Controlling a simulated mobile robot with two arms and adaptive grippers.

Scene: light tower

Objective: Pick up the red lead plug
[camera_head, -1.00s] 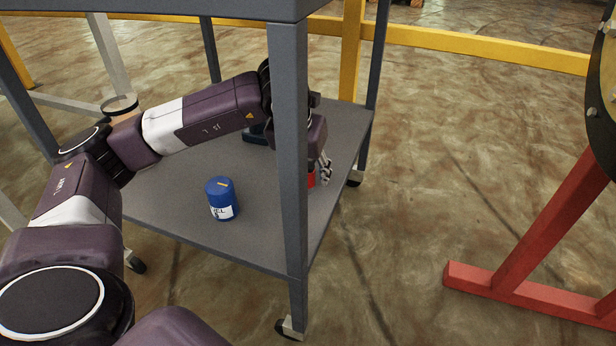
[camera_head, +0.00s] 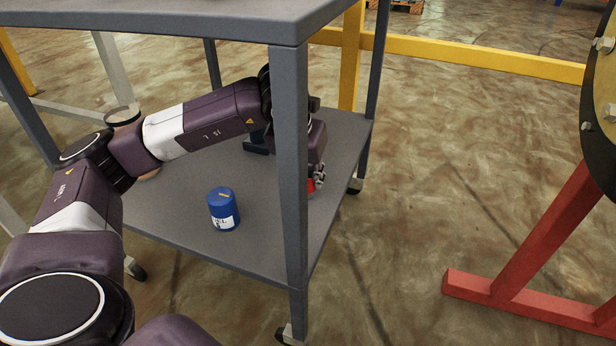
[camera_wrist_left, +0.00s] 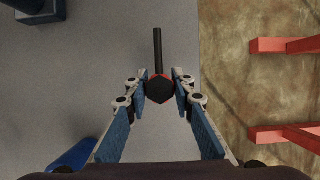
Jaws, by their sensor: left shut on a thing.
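The red lead plug (camera_head: 311,185) is on the lower shelf of the grey cart, mostly hidden behind the cart's front post and my gripper. In the left wrist view it shows end-on as a dark hexagonal top with red edges (camera_wrist_left: 160,89), with a black rod or cable running up from it. My left gripper (camera_wrist_left: 161,87) is shut on the plug, one fingertip at each side. In the head view the same gripper (camera_head: 318,177) points down at the shelf behind the post. I cannot tell whether the plug still touches the shelf. My right gripper is not in view.
A blue labelled canister (camera_head: 223,210) stands on the cart's lower shelf (camera_head: 190,230). A dark blue object (camera_head: 256,143) sits farther back on it. The grey front post (camera_head: 290,180) and the top shelf (camera_head: 200,12) border my arm. A red stand (camera_head: 530,250) is at the right.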

